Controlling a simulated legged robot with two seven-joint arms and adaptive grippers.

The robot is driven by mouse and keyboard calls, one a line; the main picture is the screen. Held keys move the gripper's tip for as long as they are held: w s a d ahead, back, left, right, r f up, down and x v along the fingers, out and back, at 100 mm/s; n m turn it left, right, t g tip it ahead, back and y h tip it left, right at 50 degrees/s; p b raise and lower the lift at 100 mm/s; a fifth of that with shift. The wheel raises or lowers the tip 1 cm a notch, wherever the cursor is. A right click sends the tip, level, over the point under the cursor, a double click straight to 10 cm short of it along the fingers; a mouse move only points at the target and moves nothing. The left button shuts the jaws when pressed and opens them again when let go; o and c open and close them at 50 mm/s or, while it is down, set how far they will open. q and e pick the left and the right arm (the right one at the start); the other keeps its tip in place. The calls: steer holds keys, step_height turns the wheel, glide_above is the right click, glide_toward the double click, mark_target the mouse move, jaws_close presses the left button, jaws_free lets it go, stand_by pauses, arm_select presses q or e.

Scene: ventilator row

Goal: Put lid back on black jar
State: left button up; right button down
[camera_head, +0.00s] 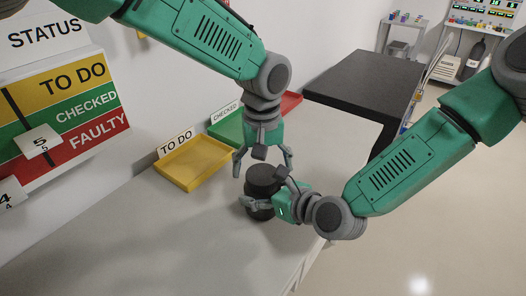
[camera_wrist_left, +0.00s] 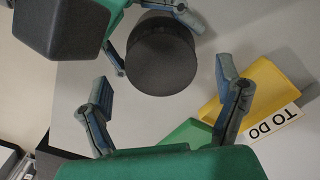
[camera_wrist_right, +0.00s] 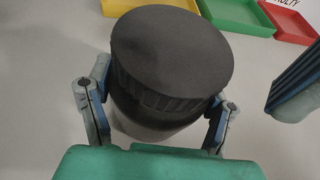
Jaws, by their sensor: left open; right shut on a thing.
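The black jar (camera_head: 259,212) stands on the grey counter with the ribbed black lid (camera_head: 263,174) resting on its top. In the right wrist view the lid (camera_wrist_right: 172,52) looks level and covers the mouth of the jar (camera_wrist_right: 145,128); I cannot tell if it is screwed tight. My right gripper (camera_head: 266,190) is shut on the jar's body from the side, below the lid. My left gripper (camera_head: 264,164) points down above the lid, open and empty, its fingers apart from it. In the left wrist view the round lid top (camera_wrist_left: 162,55) shows beyond the open fingers.
A yellow tray (camera_head: 194,163) labelled TO DO, a green tray (camera_head: 226,131) labelled CHECKED and a red tray (camera_head: 291,103) stand along the wall. A STATUS board (camera_head: 70,85) hangs at left. A dark table (camera_head: 365,80) stands beyond. The counter's front left is bare.

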arm_select(q)
steer(key=shift+f, duration=1.05)
steer(key=c, duration=1.3)
steer(key=o, duration=1.3)
steer(key=shift+r, duration=0.1)
step_height(320, 180, up, 12)
steer(key=shift+w+f, duration=0.1)
